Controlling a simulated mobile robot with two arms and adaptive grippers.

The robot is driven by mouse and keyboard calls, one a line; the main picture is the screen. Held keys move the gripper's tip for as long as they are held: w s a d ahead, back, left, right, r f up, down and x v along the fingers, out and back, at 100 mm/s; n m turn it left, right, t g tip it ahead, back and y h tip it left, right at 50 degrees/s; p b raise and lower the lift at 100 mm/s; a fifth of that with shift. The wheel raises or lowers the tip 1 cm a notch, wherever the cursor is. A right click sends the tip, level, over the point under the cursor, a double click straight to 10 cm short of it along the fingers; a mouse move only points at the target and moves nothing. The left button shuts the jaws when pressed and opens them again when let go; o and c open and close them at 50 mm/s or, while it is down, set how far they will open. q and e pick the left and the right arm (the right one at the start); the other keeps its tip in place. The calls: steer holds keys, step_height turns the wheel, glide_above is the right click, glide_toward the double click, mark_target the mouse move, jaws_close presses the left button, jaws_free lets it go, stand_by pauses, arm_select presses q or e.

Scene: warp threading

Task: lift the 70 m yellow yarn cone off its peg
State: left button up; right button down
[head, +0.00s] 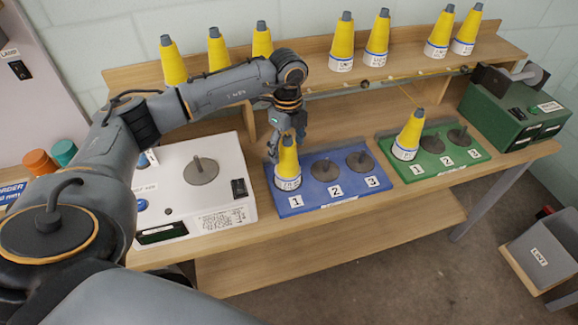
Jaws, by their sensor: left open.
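A yellow yarn cone (288,165) with a grey tip and a white label band stands upright at position 1 of the blue board (328,205). My left gripper (286,140) is directly over this cone, open, with its fingers about the cone's tip. I cannot tell if the fingers touch it. Another yellow cone (409,136) stands at position 1 of the green board (432,167). The labels are too small to read, so I cannot tell which cone is 70 m. My right gripper is not in view.
Several yellow cones stand on the back shelf (404,63). Blue and green positions 2 and 3 hold bare pegs. A white scale (222,180) with an empty peg is left of the blue board. A green machine (510,110) stands at the right end. A grey bin (545,250) is at lower right.

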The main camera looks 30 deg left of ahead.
arm_select(q)
steer(key=c, duration=1)
steer(key=shift+r, duration=0.1)
steer(key=shift+r, duration=0.1)
steer(key=shift+r+p, duration=2.8)
steer(key=shift+r, duration=1.1)
